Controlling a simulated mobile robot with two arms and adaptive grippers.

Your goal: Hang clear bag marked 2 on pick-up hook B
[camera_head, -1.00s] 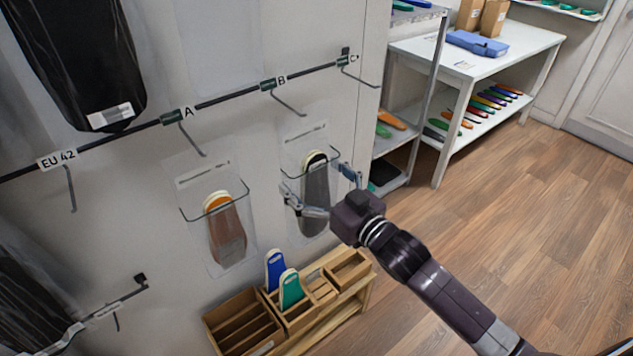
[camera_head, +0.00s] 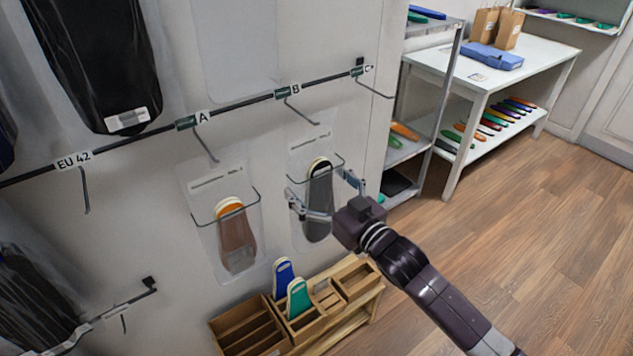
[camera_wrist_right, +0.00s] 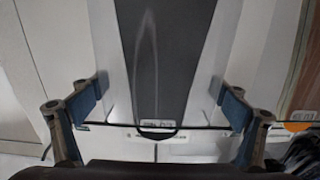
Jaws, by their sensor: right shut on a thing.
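A clear bag with a dark grey insole (camera_head: 318,205) is in front of the wall below pick-up hook B (camera_head: 301,112). Its top edge is close under the hook's tip; I cannot tell whether it hangs on it. Its printed marking is too small to read. My right gripper (camera_head: 327,200) is shut on this bag, one finger at each side. In the right wrist view, the dark insole (camera_wrist_right: 155,60) shows between the fingers. A second clear bag with an orange-brown insole (camera_head: 237,240) is below hook A (camera_head: 205,146). My left gripper is not in view.
Hook C (camera_head: 375,88) is to the right on the same black rail (camera_head: 240,105). A wooden rack (camera_head: 240,330) with blue and green insoles stands below. A metal shelf (camera_head: 425,110) and white table (camera_head: 545,62) are at the right. Floor to the right is clear.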

